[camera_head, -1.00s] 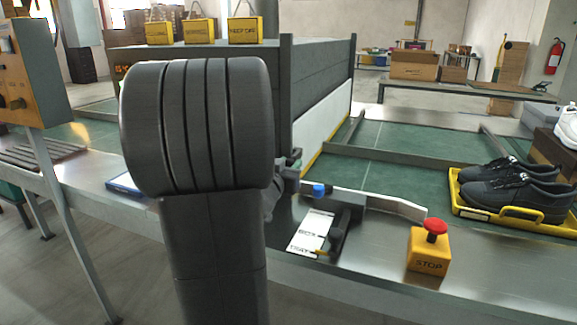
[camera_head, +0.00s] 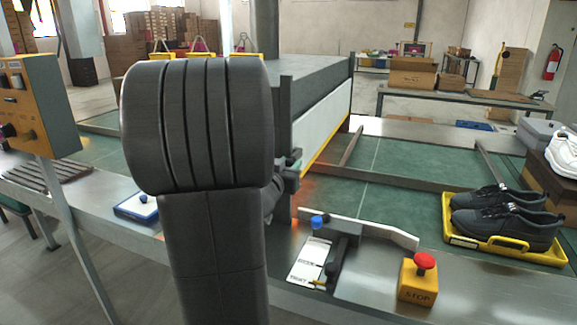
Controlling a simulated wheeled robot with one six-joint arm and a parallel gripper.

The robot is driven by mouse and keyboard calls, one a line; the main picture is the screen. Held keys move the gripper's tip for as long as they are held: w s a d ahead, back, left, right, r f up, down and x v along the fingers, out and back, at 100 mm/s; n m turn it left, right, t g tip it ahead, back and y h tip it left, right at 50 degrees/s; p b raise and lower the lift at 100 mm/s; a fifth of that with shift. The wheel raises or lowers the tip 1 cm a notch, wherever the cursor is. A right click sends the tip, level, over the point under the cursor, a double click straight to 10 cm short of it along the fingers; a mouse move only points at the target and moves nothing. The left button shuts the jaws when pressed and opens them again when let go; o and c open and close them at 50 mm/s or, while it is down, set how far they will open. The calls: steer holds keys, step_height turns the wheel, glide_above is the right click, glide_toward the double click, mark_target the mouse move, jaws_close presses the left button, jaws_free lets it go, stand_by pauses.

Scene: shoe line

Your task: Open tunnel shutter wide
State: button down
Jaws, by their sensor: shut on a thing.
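The tunnel (camera_head: 318,73) is a long dark grey box over the green belt. Its shutter (camera_head: 322,118) is a white panel with a yellow lower edge, on the tunnel's right face. An orange glow shows below the shutter, above the belt. My gripper (camera_head: 291,166) is at the shutter's near lower end, beside the dark near post. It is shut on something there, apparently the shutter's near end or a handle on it. My own arm hides most of the gripper and the grasped part.
A label plate (camera_head: 304,262) with a dark lever (camera_head: 335,260) and blue knob (camera_head: 318,222) lies in front of the belt. A red-topped stop box (camera_head: 418,283) stands right of it. Black shoes (camera_head: 505,212) sit in a yellow tray (camera_head: 476,240).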

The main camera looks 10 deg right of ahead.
step_height(320, 180, up, 9)
steer(key=p, duration=0.7)
steer(key=shift+r+p, duration=0.2)
steer(key=shift+p, duration=0.1)
steer(key=c, duration=1.1)
jaws_free()
steer(key=shift+o, duration=0.2)
steer(key=v, duration=1.4)
steer(key=shift+p, duration=0.4)
